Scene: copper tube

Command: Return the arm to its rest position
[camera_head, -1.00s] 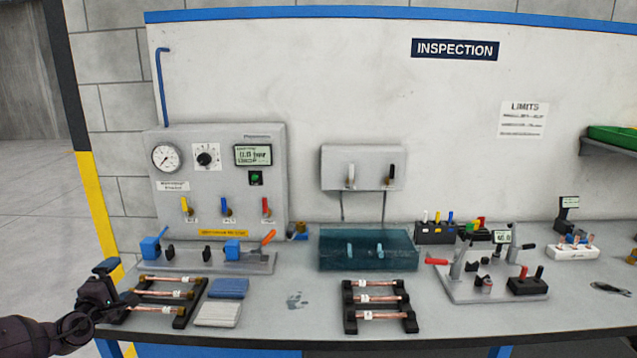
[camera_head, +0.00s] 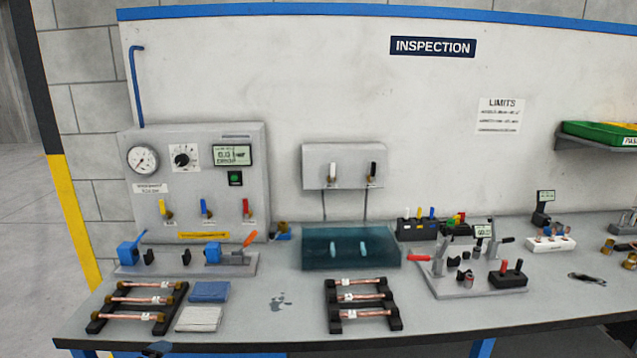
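My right gripper is out of view. Three copper tubes with white labels lie across the left black rack (camera_head: 177,298). Three more labelled copper tubes lie across the right black rack (camera_head: 391,309). No gripper touches either rack.
The grey bench (camera_head: 240,330) carries a test panel (camera_head: 150,210), a clamp fixture (camera_head: 185,262), blue and white cloths (camera_head: 209,291), a teal water tank (camera_head: 350,254) and a gauge fixture (camera_head: 470,285). A bare patch lies between the racks.

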